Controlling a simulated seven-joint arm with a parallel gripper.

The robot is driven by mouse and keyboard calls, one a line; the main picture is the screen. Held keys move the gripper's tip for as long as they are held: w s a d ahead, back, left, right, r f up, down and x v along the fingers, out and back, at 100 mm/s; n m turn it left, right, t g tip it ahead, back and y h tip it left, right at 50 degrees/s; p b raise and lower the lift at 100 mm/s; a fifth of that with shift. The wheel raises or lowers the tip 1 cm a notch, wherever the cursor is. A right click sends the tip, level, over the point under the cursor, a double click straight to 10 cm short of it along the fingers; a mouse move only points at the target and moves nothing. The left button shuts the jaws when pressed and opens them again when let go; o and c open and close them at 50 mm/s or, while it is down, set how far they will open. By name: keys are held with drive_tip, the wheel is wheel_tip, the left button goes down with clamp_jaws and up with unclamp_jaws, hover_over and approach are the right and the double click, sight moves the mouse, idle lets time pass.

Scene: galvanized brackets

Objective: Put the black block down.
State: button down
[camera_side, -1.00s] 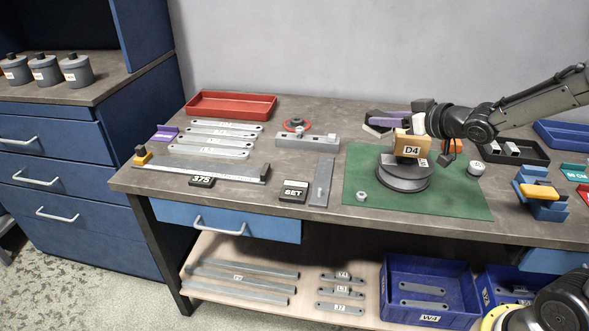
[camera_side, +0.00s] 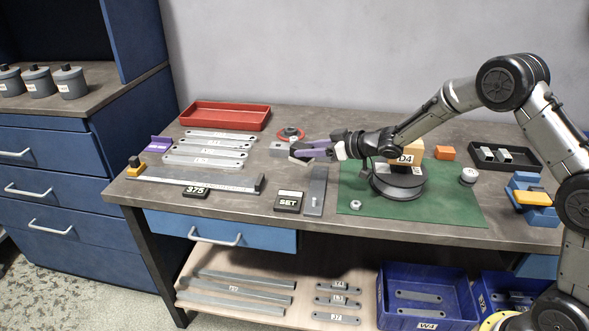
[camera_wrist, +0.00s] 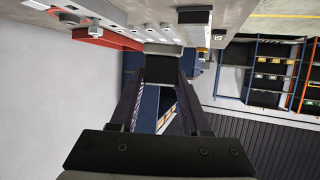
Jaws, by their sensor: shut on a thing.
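The black block (camera_wrist: 160,69) sits between the two dark fingers of my gripper (camera_wrist: 158,82) in the wrist view, and the fingers are shut on it. In the side view my gripper (camera_side: 312,151) points left, roughly level, above the middle of the bench. The block is hard to separate from the fingertips there. The gripper is in front of a grey fixture (camera_side: 277,149) and partly hides it. The "SET" plate (camera_side: 289,201) and an upright-lying grey bar (camera_side: 316,191) are on the bench nearer the front. Whether the block touches anything below is unclear.
A green mat (camera_side: 440,207) with a round dark turntable (camera_side: 398,187) and the "D4" block (camera_side: 407,158) is to the right. Labelled grey bars (camera_side: 208,151), a long ruler (camera_side: 195,181) and a red tray (camera_side: 226,115) are to the left.

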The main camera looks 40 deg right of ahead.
drive_tip(key=w+f, duration=0.6)
drive_tip(key=shift+a+f, duration=0.1)
drive_tip(key=shift+w+f, duration=0.15)
drive_tip(key=shift+f, duration=1.5)
drive_tip(key=shift+f, duration=0.2)
drive_tip(key=shift+c, duration=1.8)
unclamp_jaws()
drive_tip(key=shift+r, duration=0.15)
drive_tip(key=shift+r, duration=0.15)
drive_tip(key=v, duration=1.2)
